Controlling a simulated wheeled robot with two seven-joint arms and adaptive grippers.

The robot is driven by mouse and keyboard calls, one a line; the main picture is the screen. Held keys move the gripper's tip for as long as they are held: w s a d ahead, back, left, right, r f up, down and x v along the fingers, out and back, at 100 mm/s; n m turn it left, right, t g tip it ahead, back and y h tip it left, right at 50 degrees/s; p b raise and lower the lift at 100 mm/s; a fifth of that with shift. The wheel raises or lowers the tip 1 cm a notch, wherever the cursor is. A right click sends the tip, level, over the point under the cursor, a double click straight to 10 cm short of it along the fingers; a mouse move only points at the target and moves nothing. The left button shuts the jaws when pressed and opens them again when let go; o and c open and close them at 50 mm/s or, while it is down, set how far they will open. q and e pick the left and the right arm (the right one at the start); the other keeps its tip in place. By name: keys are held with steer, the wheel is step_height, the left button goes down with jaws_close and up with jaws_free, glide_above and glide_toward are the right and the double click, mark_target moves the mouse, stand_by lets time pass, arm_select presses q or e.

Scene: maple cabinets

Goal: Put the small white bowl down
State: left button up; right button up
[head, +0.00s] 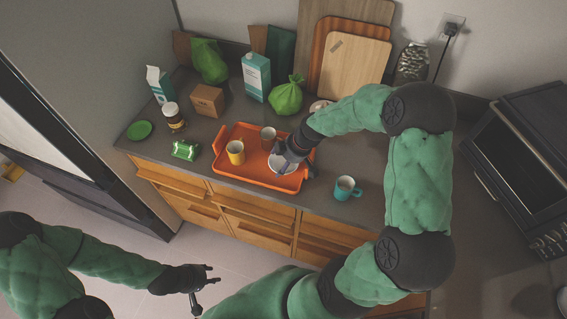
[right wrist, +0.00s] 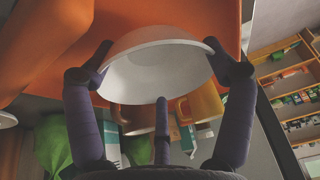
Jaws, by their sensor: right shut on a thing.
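The small white bowl (head: 281,165) is at the right part of the orange tray (head: 263,180) on the counter, partly hidden by my right gripper (head: 293,157). In the right wrist view the bowl (right wrist: 157,68) sits between the fingers of my right gripper (right wrist: 160,75), which is shut on it with fingertips at its rim. I cannot tell whether the bowl touches the tray. My left gripper (head: 205,287) is empty and open, low over the floor in front of the cabinets.
On the tray, a yellow mug (head: 236,152) and a greyish mug (head: 268,138) stand left of the bowl. A teal mug (head: 346,188) stands right of the tray. A green bag (head: 286,98), carton (head: 256,77) and cutting boards (head: 352,68) are behind.

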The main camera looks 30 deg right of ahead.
steer(key=shift+d+f, duration=0.1)
steer(key=shift+f, duration=0.4)
steer(key=o, duration=0.9)
steer(key=shift+f, duration=0.1)
steer(key=shift+o, duration=0.2)
steer(key=shift+r, duration=0.3)
steer(key=p+v, duration=0.1)
steer(key=v, duration=1)
steer(key=shift+s+d+r, duration=0.1)
steer(key=shift+s+r, duration=0.1)
steer(key=shift+r, duration=0.1)
